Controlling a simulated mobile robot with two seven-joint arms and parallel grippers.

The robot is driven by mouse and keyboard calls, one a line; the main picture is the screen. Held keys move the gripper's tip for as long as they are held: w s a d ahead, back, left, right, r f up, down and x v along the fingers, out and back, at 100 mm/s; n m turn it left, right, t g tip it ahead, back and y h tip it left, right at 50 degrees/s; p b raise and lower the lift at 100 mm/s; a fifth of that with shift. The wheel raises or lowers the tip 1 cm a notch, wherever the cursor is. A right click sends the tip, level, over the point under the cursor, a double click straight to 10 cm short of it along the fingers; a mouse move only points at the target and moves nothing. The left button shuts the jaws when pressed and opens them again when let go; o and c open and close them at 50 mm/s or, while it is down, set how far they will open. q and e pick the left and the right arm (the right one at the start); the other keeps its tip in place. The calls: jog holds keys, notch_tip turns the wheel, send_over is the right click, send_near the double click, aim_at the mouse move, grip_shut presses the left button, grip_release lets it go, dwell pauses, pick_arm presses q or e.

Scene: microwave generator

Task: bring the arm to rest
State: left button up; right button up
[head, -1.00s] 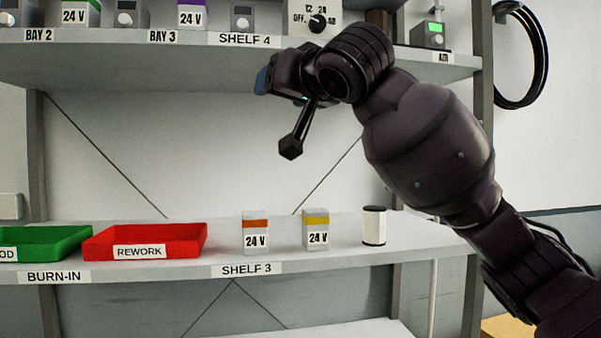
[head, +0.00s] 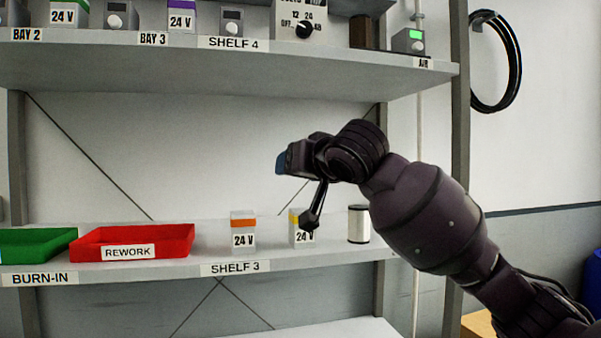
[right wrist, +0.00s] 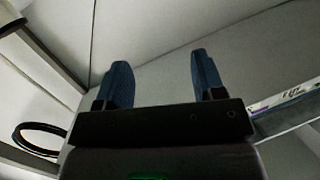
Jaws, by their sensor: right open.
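My right arm comes in from the lower right in the head view. Its gripper (head: 281,163) is raised in front of the shelving, between the upper and lower shelves, with the fingers pointing left. In the right wrist view the two blue fingers of the right gripper (right wrist: 157,80) stand wide apart with nothing between them. In the head view the wrist's dark protruding part overlaps the yellow-topped 24 V block (head: 296,222). My left gripper is in neither view.
The lower shelf (head: 215,268) holds a green tray (head: 30,245), a red REWORK tray (head: 180,243), an orange-topped 24 V block (head: 243,230) and a white cylinder (head: 358,224). The upper shelf (head: 230,70) carries several devices. A black cable loop (head: 517,60) hangs at right.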

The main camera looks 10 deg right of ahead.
jog(key=shift+d+f, duration=0.1)
jog(key=shift+f, duration=0.15)
dwell(0.4)
